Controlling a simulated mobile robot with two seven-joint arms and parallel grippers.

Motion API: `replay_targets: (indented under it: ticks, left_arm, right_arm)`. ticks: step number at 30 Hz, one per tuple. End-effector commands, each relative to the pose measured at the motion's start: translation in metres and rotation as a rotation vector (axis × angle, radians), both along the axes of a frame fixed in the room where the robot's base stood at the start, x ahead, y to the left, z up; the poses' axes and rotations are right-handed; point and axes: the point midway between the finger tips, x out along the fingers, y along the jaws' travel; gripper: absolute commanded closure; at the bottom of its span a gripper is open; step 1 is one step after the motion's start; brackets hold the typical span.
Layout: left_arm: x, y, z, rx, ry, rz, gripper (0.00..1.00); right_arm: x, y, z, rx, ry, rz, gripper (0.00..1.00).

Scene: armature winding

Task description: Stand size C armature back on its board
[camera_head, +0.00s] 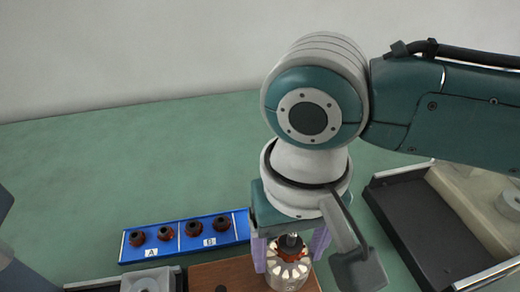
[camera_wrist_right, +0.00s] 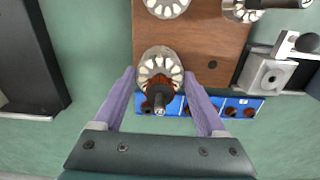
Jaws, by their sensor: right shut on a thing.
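My right gripper (camera_head: 291,255) has its two purple fingers shut on an armature (camera_head: 288,272) with pale segments, reddish-brown windings and a dark shaft end pointing up. In the right wrist view the armature (camera_wrist_right: 158,66) sits between the fingertips of the right gripper (camera_wrist_right: 159,75). It is over the near part of the brown wooden board (camera_head: 205,277), which also shows in the right wrist view (camera_wrist_right: 205,40). I cannot tell whether its base touches the board. The fingers and wrist partly hide it. My left gripper is not in view.
A blue tray (camera_head: 182,257) marked A and B holds several small dark-and-copper parts behind the board. Two more armatures (camera_wrist_right: 166,8) (camera_wrist_right: 240,9) show on the board. A dark tray (camera_head: 420,230) lies at the right. Green table behind is clear.

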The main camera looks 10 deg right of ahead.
Motion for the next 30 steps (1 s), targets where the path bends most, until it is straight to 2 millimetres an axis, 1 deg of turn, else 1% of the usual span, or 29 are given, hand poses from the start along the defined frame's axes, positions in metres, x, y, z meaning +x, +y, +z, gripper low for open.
replay_targets:
  ticks: [11, 12, 18, 19, 30]
  left_arm:
    - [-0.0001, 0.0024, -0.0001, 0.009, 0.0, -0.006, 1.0]
    - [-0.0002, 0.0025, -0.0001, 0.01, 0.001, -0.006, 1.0]
    - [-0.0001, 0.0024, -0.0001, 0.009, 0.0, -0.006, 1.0]
    - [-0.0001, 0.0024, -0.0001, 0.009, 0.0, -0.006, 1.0]
    - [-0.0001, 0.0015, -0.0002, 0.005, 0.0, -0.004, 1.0]
  right_arm:
    - [0.0005, 0.0005, 0.0005, 0.002, -0.001, 0.0, 1.0]
    - [0.0005, 0.0005, 0.0005, 0.002, -0.001, 0.0, 0.24]
    - [0.0004, 0.0004, 0.0003, 0.001, -0.001, 0.0, 0.01]
    - [0.0003, 0.0004, 0.0003, 0.001, -0.001, 0.0, 0.0]
    - [-0.0002, -0.0001, -0.0005, 0.0, 0.001, 0.0, 0.0]
